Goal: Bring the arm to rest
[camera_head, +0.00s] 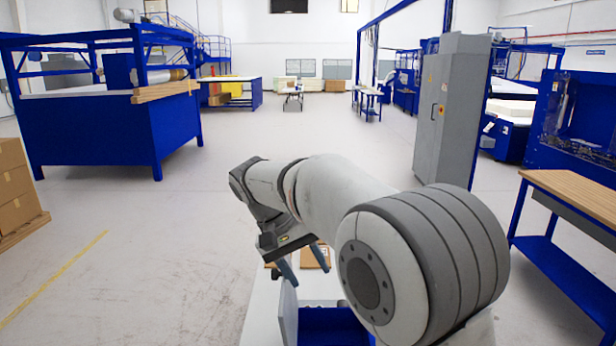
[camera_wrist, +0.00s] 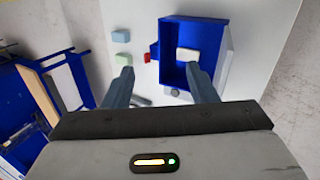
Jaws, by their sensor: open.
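My arm reaches forward from the lower right in the head view and bends down at its far end. My gripper (camera_head: 303,258) points downward over a white table (camera_head: 262,306). In the wrist view my gripper (camera_wrist: 160,80) has its two fingers apart, with nothing held between them. Below it, a blue bin (camera_wrist: 174,70) sits on the white table (camera_wrist: 262,35) with a pale block (camera_wrist: 187,55) inside.
A tall grey cabinet (camera_head: 448,110) stands ahead on the right. A wood-topped blue workbench (camera_head: 575,190) is at the right. Stacked cardboard boxes (camera_head: 14,190) and a big blue machine (camera_head: 95,130) are at the left. The floor ahead is clear.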

